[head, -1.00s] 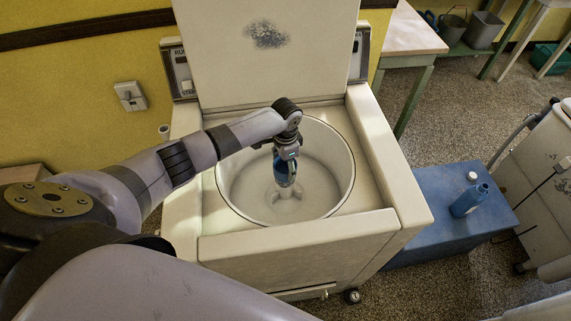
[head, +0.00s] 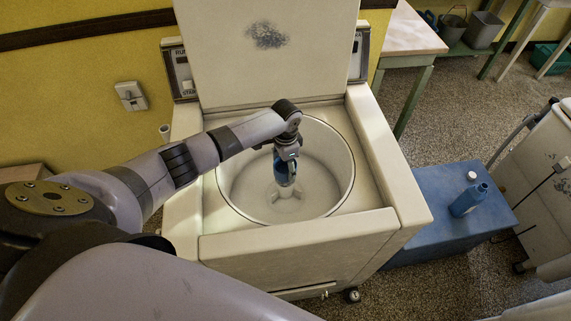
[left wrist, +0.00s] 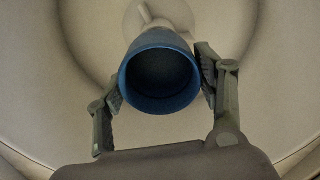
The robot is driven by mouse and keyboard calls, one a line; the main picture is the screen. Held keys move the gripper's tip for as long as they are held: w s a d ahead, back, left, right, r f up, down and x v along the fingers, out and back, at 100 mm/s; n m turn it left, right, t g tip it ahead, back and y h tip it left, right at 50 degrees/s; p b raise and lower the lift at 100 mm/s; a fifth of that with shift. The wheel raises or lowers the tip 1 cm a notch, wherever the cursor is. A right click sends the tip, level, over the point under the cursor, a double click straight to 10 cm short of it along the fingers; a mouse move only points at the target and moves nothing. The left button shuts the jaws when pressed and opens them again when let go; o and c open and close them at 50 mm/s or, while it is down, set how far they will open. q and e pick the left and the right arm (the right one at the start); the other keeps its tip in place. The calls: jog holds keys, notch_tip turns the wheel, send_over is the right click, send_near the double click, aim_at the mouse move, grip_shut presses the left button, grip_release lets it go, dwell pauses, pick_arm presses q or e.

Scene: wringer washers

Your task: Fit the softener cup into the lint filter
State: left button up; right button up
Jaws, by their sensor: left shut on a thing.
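My left gripper (head: 286,160) points down into the open washer tub (head: 242,187). It is shut on the softener cup (head: 285,176), a blue cup held over the middle of the tub. In the left wrist view, the fingers of my left gripper (left wrist: 162,88) press on both sides of the blue softener cup (left wrist: 160,105), whose round dark mouth faces the camera. The pale agitator (head: 284,196) stands below the cup. I cannot make out the lint filter apart from it; the cup hides what is right beneath. My right gripper is out of view.
The washer's lid (head: 265,60) stands open at the back. The tub's rim surrounds my left wrist.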

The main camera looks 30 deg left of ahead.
pick_arm(q)
jog(key=shift+s+f, duration=0.15)
jog(key=shift+f, duration=0.1)
jog(key=o, duration=1.2)
jog(key=shift+r, duration=0.1)
jog(key=o, duration=0.3)
jog(key=shift+o, duration=0.2)
notch_tip(320, 180, up, 7)
jog(key=p, duration=0.7)
dwell(0.3)
